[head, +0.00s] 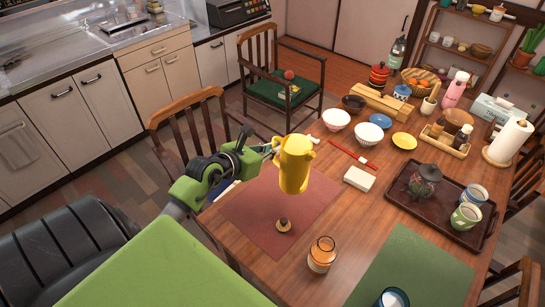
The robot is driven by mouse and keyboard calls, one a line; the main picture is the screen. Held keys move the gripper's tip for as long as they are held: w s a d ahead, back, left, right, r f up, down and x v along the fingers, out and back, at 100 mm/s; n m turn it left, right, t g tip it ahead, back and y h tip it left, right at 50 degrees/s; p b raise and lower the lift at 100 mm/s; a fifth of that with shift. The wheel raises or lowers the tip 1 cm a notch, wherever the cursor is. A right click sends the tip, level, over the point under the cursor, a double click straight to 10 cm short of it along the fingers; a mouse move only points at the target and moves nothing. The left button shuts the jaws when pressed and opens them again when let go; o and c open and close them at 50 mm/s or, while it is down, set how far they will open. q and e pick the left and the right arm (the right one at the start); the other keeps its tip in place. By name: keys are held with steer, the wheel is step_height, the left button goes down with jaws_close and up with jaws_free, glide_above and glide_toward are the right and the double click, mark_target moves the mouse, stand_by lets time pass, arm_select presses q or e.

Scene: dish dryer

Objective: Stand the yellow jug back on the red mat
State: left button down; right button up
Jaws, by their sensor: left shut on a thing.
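The yellow jug (294,168) is held upright, or nearly so, over the red mat (250,208) in the head view. From this angle I cannot tell whether its base touches the mat. My left gripper (272,148) reaches in from the left and is shut on the jug at its upper left side; the fingertips are partly hidden. The red mat lies flat on the wooden table near its left edge. A small round brown and cream thing (283,225) sits on the mat's front right part. My right gripper is not in view.
An orange and white jar (322,254) stands right of the mat's front. A white block (359,179), a red stick-like utensil (350,153) and white bowls (369,134) lie beyond the jug. A dark tray (408,206) and a green mat (420,268) are at right. A wooden chair (190,122) stands behind my left arm.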

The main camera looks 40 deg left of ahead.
arm_select(q)
steer(key=w+a+f+b, duration=0.2)
steer(key=w+a+f, duration=0.3)
steer(key=f, duration=0.5)
steer(key=shift+w+a, duration=0.15)
steer(key=shift+w, duration=0.2)
steer(key=shift+b, duration=0.3)
steer(key=shift+f, duration=0.15)
steer(key=c, duration=2.2)
jaws_free()
steer(key=shift+s+f, duration=0.1)
steer(key=shift+s, duration=0.05)
steer(key=shift+o, duration=0.2)
